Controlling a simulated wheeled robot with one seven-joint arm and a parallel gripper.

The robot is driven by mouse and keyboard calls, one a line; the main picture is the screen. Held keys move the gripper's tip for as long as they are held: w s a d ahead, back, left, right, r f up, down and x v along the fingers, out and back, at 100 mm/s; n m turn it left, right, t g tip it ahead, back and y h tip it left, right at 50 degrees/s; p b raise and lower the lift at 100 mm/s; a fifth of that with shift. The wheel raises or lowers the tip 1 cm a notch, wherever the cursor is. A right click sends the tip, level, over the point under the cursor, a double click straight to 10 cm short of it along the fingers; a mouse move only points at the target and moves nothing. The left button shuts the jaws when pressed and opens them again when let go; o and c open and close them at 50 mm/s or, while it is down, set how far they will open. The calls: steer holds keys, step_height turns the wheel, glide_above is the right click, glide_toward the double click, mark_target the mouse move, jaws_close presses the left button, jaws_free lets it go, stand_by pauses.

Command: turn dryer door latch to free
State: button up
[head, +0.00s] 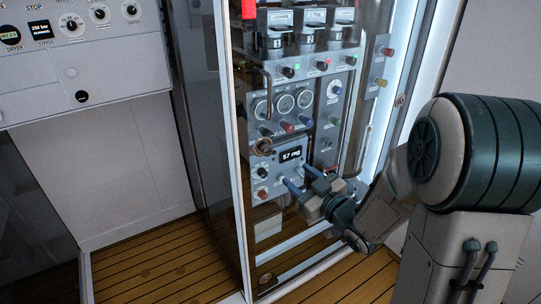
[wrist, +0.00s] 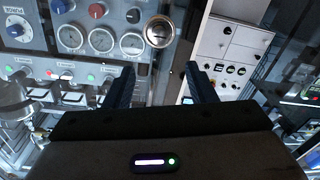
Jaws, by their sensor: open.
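A round metal knob, which looks like the dryer door latch (head: 262,146), sits on the left part of the glass-fronted cabinet door, close to its pale frame edge. It also shows in the wrist view (wrist: 159,31), at the top, just beyond the gap between the fingers. My gripper (head: 296,175) is open and empty, with blue-grey fingers apart. In the head view it is below and right of the latch, and no contact shows. The wrist view has both dark fingers (wrist: 160,72) spread. I cannot tell which way the latch is turned.
Behind the glass is a panel with dials (head: 285,104), coloured buttons and a "57 mg" display (head: 291,155). A vertical handle bar (head: 266,92) is near the latch. A white control panel (head: 70,45) is at upper left. The wooden floor (head: 150,262) in front is clear.

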mark_target(268, 151)
steer(key=p+x, duration=0.1)
steer(key=x, duration=1.2)
steer(key=shift+w+a+p, duration=0.1)
steer(key=shift+p, duration=0.3)
steer(key=c, duration=1)
